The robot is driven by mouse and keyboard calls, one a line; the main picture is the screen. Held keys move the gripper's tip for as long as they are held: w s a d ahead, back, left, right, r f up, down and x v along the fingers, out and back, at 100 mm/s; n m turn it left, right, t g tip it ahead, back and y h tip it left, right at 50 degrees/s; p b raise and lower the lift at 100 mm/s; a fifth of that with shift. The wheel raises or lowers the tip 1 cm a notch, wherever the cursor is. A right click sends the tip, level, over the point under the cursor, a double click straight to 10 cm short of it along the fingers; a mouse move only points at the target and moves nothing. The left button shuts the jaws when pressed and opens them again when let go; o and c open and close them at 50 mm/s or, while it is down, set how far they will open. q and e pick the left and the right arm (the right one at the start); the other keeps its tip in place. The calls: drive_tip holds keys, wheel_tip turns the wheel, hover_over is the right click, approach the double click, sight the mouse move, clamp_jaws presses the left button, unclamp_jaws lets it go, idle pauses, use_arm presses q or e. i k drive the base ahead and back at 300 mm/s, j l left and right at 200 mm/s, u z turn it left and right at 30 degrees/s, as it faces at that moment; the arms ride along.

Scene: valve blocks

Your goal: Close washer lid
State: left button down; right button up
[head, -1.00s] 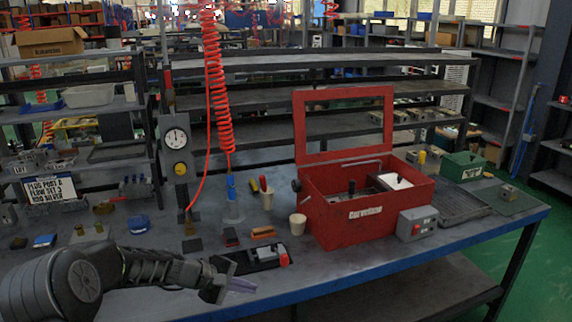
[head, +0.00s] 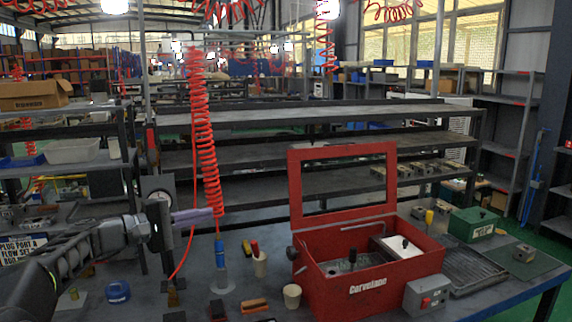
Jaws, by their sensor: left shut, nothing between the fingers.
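The red washer box (head: 362,280) stands on the table right of centre. Its lid (head: 343,187), a red frame with an open middle, stands upright at the back, so the box is open. Inside show a metal block and a white part (head: 396,247). My left gripper (head: 200,216) is shut and empty. It is raised above the table, left of the lid and apart from it, in front of the gauge stand. My right gripper is not in view.
A red coiled hose (head: 204,140) hangs just behind my left gripper. A grey switch box (head: 427,293) sits at the washer's front right, with a green box (head: 473,224) beyond.

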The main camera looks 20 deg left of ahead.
sight(294, 156)
drive_tip(key=i, duration=1.15)
